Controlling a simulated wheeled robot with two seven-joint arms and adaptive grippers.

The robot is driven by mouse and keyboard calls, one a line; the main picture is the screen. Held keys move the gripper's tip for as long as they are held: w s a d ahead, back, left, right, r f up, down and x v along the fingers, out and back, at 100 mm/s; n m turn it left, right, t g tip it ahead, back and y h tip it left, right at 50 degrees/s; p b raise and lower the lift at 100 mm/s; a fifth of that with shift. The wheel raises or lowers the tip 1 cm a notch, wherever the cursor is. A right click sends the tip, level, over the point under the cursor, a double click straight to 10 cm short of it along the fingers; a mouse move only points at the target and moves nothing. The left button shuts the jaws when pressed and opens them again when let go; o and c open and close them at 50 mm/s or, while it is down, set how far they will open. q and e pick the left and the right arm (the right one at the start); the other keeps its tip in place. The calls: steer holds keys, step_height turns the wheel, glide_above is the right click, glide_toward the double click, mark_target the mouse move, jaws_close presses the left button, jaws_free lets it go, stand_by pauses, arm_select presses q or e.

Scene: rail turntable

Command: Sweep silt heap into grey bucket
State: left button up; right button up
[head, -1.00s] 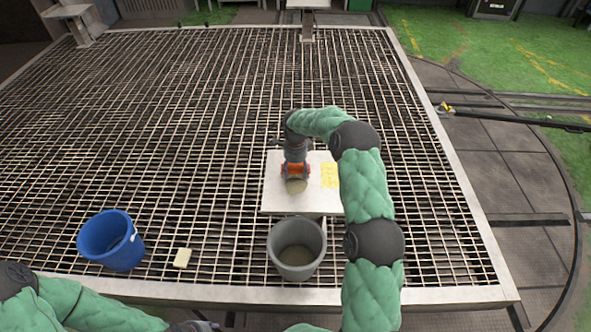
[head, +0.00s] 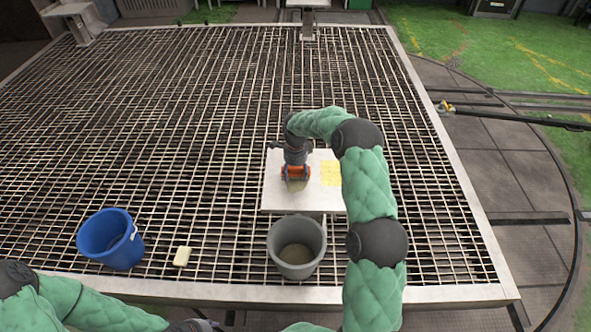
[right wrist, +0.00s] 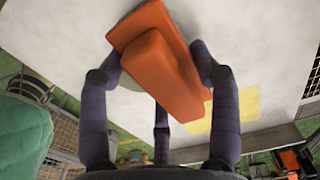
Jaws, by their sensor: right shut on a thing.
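A white board (head: 275,197) lies on the grating, with a small tan silt heap (head: 298,186) near its middle, partly hidden by the tool. My right gripper (head: 294,161) is shut on an orange block-like tool (head: 295,172), which also shows in the right wrist view (right wrist: 165,75). The tool is at the far side of the heap, low over the board. The grey bucket (head: 277,252) stands upright at the board's near edge, with dark greyish matter inside. My left gripper (head: 195,326) shows only as a dark piece at the bottom edge.
A yellow patch (head: 330,173) marks the board's right side and shows in the right wrist view (right wrist: 212,113). A blue bucket (head: 112,252) and a pale yellow block (head: 182,256) stand to the left. The grating (head: 180,120) beyond is mostly clear.

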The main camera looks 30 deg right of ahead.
mark_target(296, 200)
steer(key=shift+s+a+r, duration=0.1)
steer(key=shift+s+a, duration=0.4)
steer(key=shift+s, duration=0.35)
steer(key=shift+s+a, duration=0.45)
steer(key=shift+s, duration=0.35)
steer(key=shift+s+a+f+b, duration=0.15)
steer(key=shift+s+a, duration=0.35)
steer(key=shift+s, duration=0.35)
steer(key=shift+s+a+b, duration=0.1)
steer(key=shift+s+a, duration=0.35)
steer(key=shift+s, duration=0.4)
steer(key=shift+s+a+f+b, duration=0.15)
steer(key=shift+s+a, duration=0.35)
steer(key=shift+s, duration=0.35)
steer(key=shift+r, duration=0.1)
steer(key=shift+r, duration=0.15)
steer(key=shift+r+p, duration=0.55)
steer(key=shift+r, duration=0.35)
steer(key=shift+w+d+f+b, duration=0.15)
steer(key=shift+w+d, duration=0.75)
steer(key=shift+w, duration=0.7)
steer(key=shift+w+d+f+b, duration=0.1)
steer(key=shift+w+d, duration=0.85)
steer(key=shift+w, duration=0.7)
steer(key=shift+w+d+f+b, duration=0.15)
steer(key=shift+w+d, duration=0.75)
steer(key=shift+w, duration=0.7)
steer(key=shift+f, duration=0.55)
